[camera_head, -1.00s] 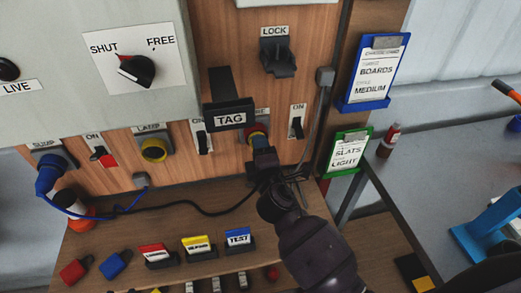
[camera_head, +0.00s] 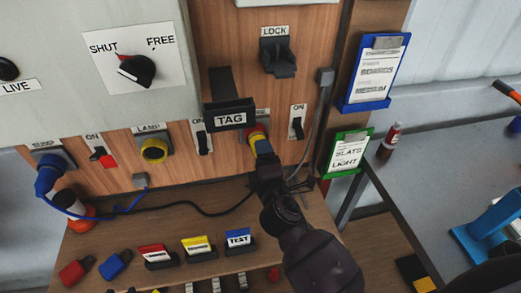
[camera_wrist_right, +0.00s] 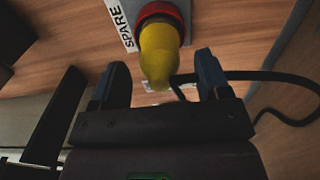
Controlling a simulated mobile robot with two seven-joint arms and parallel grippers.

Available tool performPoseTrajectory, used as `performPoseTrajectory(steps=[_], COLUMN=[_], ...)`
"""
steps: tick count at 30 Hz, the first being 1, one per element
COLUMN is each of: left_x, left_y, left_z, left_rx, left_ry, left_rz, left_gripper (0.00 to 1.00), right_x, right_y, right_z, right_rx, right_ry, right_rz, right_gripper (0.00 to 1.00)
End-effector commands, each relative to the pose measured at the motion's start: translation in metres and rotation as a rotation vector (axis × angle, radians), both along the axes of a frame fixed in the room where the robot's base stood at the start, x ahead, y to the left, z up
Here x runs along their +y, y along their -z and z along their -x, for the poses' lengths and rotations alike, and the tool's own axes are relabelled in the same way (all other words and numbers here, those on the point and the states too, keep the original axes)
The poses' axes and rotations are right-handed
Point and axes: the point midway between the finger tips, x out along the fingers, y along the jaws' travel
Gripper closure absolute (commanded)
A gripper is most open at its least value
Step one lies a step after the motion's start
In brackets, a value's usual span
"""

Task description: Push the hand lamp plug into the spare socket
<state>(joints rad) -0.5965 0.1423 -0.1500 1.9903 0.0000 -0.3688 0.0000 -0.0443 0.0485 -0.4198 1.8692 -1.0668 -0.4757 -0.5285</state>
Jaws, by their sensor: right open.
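The yellow hand lamp plug (camera_head: 259,145) sits in the red-ringed socket (camera_head: 254,131) on the wooden panel. In the right wrist view the plug (camera_wrist_right: 160,48) meets the red socket ring (camera_wrist_right: 160,10) beside a SPARE label, with its rounded rear end toward me. A black cable comes from the plug's rear. My right gripper (camera_head: 265,160) is open just below and in front of the plug. In the wrist view its two fingers stand apart, either side of the plug's rear end, with visible gaps. How deep the plug sits is hard to tell. My left gripper is not in view.
A black TAG holder (camera_head: 229,115) juts out just above left of the socket. A switch (camera_head: 297,127) is to its right. The LAMP socket (camera_head: 154,150) is at left. A shelf (camera_head: 190,222) below holds the black cable and several coloured tags.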

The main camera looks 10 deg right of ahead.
Motion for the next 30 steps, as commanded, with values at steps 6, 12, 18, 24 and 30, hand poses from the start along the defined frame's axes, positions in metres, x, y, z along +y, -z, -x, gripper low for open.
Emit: performPoseTrajectory(steps=[6,12,18,24,30], left_x=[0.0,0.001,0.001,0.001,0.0], left_y=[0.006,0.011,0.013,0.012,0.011], left_z=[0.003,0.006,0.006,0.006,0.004], left_rx=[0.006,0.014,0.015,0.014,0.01], left_ry=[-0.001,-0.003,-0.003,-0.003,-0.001], left_rz=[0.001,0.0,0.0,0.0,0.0], left_gripper=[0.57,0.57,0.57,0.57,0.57], right_x=[0.0,0.0,0.001,0.001,0.001], right_y=[0.002,0.001,0.0,-0.001,0.0], right_z=[0.04,0.065,0.075,0.076,0.075], right_rx=[0.003,0.001,0.0,-0.001,-0.001], right_ry=[0.0,-0.001,-0.001,-0.001,-0.001], right_rz=[-0.001,-0.001,0.0,0.0,0.0], right_gripper=[0.3,0.3,0.3,0.3,0.3])
